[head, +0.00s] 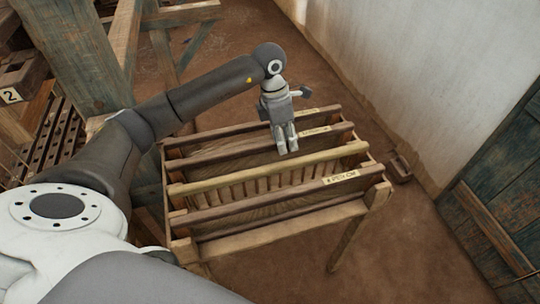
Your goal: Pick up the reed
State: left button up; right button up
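A wooden rack (286,224) on legs holds several long wooden pieces lying side by side. Some carry pale labels. The front labelled piece (262,201) has a tag near its right end that is too small to read surely. A lighter bar (228,181) lies behind it, with a row of slats between the two. I cannot tell for sure which piece is the reed. My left gripper (287,152) points down over the rack's middle, just behind the lighter bar. Its two fingers are close together, and I see nothing clearly held. My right gripper is not in view.
A pale wall (420,80) runs behind the rack, with a blue-green wooden door (500,200) at right. Heavy timber framing (80,50) and a block marked 2 (20,82) stand at left. A small brown object (400,168) lies by the wall. The earthen floor around is mostly clear.

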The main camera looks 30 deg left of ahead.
pick_arm(q)
jog(key=y, duration=0.2)
send_near(266, 153)
jog(key=shift+w+d+f+g, duration=0.1)
jog(key=shift+w+f+g, duration=0.1)
jog(key=shift+w, duration=0.25)
jog(key=shift+w+d+f+g, duration=0.1)
jog(key=shift+w+f, duration=0.1)
jog(key=shift+w, duration=0.2)
jog(key=shift+a+f+n, duration=0.2)
jog(key=shift+a+n, duration=0.1)
jog(key=shift+a, duration=0.05)
notch_tip(266, 153, down, 5)
jog(key=shift+s, duration=0.1)
jog(key=f, duration=0.1)
jog(key=f+p, duration=0.1)
jog(key=f, duration=0.2)
jog(key=shift+s+d+f+p, duration=0.1)
jog(key=shift+s+f+p, duration=0.05)
jog(key=shift+s+p, duration=0.15)
jog(key=shift+f, duration=0.4)
grip_shut()
jog(key=shift+w, duration=0.1)
